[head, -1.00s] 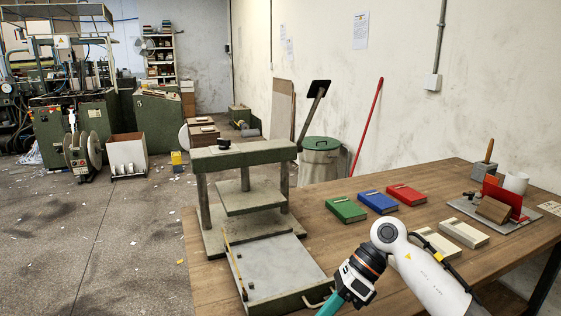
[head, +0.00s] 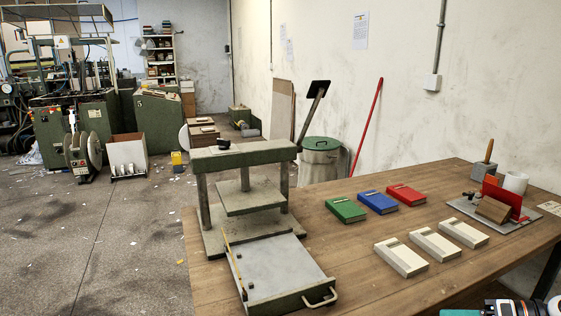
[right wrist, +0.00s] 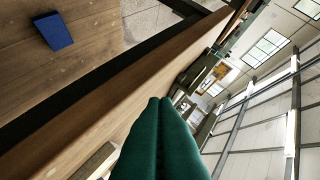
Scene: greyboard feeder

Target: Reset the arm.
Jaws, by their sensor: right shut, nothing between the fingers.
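My right gripper (right wrist: 166,101) shows in the right wrist view as two green fingers pressed together, with nothing between them. In the head view only a bit of my right arm (head: 508,308) shows, low in the bottom right corner at the table's front edge. Its fingertips are cut off by the picture edge there. My left gripper is in neither view.
The wooden table (head: 340,270) carries a press (head: 245,152) with a pulled-out tray (head: 275,270), green (head: 346,209), blue (head: 378,201) and red (head: 406,194) books, three pale blocks (head: 435,244) and a grey board (head: 468,208) with tools. The table's front middle is clear.

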